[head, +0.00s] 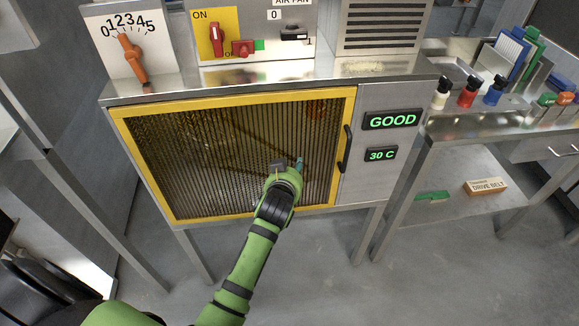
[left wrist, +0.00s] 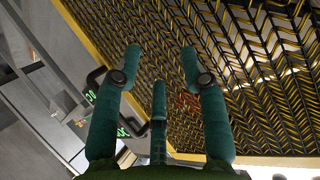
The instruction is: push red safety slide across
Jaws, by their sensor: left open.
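A red slide block (head: 243,48) sits low on the control panel on top of the machine, with a green patch (head: 259,44) showing at its right side. A red lever switch (head: 216,40) stands upright on the yellow ON plate left of it. My left gripper (head: 298,164) is in front of the mesh door, well below and to the right of the slide. In the left wrist view the green fingers of my left gripper (left wrist: 161,62) are spread with nothing between them. The slide does not show in that view. My right gripper is not in view.
The yellow-framed mesh door (head: 230,104) has a black handle (head: 346,150) at its right. Displays (head: 392,120) read GOOD and 30 C. An orange dial (head: 131,58) stands left of the panel. A black air-fan switch (head: 294,34) stands right. A side table (head: 445,126) holds coloured bottles.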

